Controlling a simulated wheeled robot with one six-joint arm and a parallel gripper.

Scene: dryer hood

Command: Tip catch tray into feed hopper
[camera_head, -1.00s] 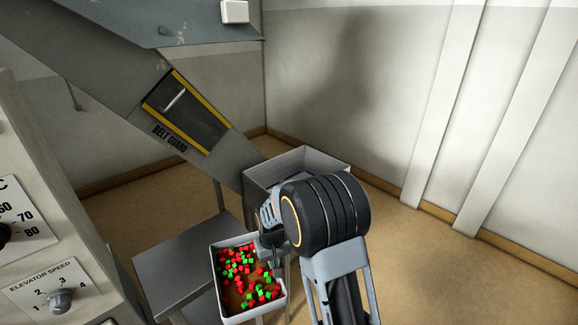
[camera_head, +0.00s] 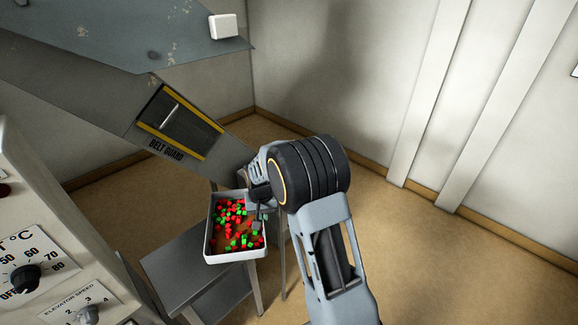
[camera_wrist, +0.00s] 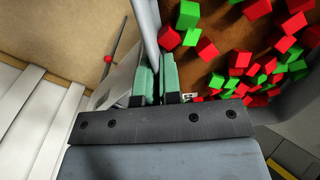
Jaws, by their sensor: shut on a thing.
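The catch tray (camera_head: 236,257) is a shallow white tray with a brown bottom. Loose red and green cubes lie spread over it. It looks roughly level. My gripper (camera_head: 257,214) is shut on the tray's right-hand wall. In the wrist view the green finger pads of my gripper (camera_wrist: 157,78) stand on either side of the tray wall (camera_wrist: 147,25), with cubes inside to the right. The feed hopper, at the foot of the sloping chute, is hidden behind my arm and the tray in the head view.
The sloping grey elevator chute with its belt guard (camera_head: 181,123) stands behind the tray. A grey table (camera_head: 190,262) is below and left of the tray. The control panel (camera_head: 40,265) is at the left. Open floor (camera_head: 450,270) lies to the right.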

